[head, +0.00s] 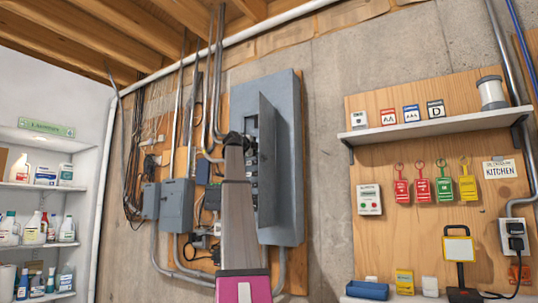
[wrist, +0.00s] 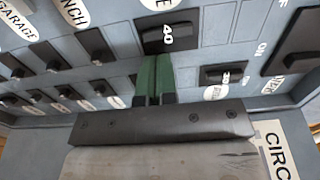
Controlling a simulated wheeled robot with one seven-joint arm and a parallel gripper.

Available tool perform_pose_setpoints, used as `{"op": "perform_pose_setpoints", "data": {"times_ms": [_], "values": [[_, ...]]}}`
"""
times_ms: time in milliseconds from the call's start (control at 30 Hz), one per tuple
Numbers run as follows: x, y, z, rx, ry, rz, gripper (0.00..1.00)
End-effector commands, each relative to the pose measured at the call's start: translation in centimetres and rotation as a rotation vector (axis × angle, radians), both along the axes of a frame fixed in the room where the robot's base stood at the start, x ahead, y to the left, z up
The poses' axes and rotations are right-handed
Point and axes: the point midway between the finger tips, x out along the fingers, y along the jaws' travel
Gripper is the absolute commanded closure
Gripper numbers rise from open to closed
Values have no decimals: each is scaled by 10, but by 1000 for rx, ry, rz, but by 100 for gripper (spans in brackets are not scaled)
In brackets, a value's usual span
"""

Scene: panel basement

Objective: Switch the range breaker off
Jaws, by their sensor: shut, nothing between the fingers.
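The breaker panel (head: 284,88) is a tall grey wall box with its door (head: 267,150) swung open; my arm hides much of its inside in the head view. In the wrist view, a wide black breaker marked 40 (wrist: 168,37) sits at the top middle. A white oval label (wrist: 160,4) above it is cut off, with only a final E readable. My gripper (wrist: 153,60) is shut and empty, its green fingertips together at the lower edge of this breaker. I cannot tell whether they touch it.
Several smaller breakers (wrist: 97,46) stand in rows to the left, near GARAGE and partly cut labels. Another breaker (wrist: 224,75) and a larger black switch (wrist: 292,45) are to the right. The open door stands close to my arm's right. A shelf (head: 438,124) is farther right.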

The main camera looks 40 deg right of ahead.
Motion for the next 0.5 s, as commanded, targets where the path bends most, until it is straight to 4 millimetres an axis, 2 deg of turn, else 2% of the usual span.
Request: {"op": "perform_pose_setpoints", "data": {"times_ms": [500], "values": [[-15,33,0,-1,0,0,100]]}}
